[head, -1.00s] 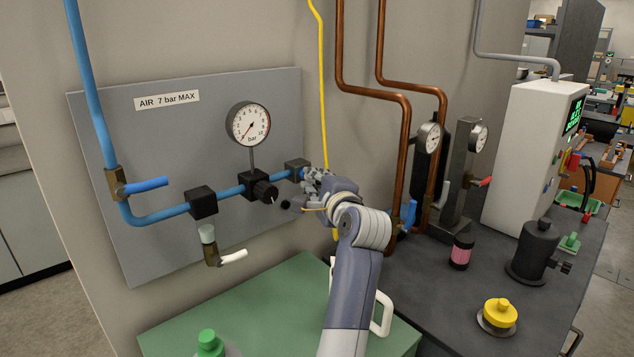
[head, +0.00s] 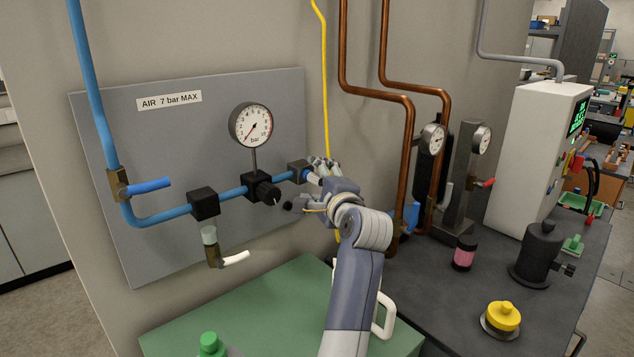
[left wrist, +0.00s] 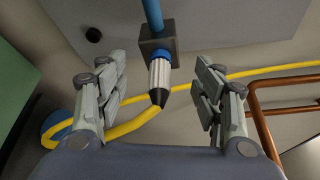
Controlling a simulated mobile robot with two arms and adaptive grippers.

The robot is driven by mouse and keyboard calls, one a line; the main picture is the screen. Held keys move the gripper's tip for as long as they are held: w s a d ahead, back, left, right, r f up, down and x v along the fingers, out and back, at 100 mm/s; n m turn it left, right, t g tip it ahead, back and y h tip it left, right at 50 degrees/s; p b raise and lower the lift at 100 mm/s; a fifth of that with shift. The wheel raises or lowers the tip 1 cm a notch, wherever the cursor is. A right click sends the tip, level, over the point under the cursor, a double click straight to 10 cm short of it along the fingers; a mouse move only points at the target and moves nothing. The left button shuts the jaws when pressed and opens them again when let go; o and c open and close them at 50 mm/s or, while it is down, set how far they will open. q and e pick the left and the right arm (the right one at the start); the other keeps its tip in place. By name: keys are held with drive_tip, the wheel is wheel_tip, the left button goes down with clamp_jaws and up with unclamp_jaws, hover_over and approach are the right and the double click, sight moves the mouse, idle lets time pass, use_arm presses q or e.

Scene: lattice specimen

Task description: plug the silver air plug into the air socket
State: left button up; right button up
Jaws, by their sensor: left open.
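The silver air plug (left wrist: 160,78), ribbed with a blue ring and dark tapered tail, sits end-on against the dark air socket block (left wrist: 157,42), in line with it. Its front end is hidden at the socket. The yellow hose (left wrist: 130,126) leaves its tail. In the head view, the socket (head: 298,171) ends the blue pipe, and a small part of the plug (head: 312,178) shows beside it. My left gripper (head: 318,180) is open just right of the socket. In the left wrist view its fingers (left wrist: 162,88) stand apart either side of the plug, with gaps on both sides.
The grey panel (head: 150,245) carries a gauge (head: 251,125), a black regulator knob (head: 265,190) and valves close to the left. Copper pipes (head: 409,150) rise to the right. A green surface (head: 270,305) lies below. The dark bench (head: 440,300) holds a yellow-capped item (head: 502,316).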

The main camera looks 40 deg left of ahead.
sight(318, 182)
use_arm(q)
drive_tip(key=shift+b+v, duration=0.85)
drive_tip(key=shift+v, duration=1.75)
wheel_tip(318, 182, up, 10)
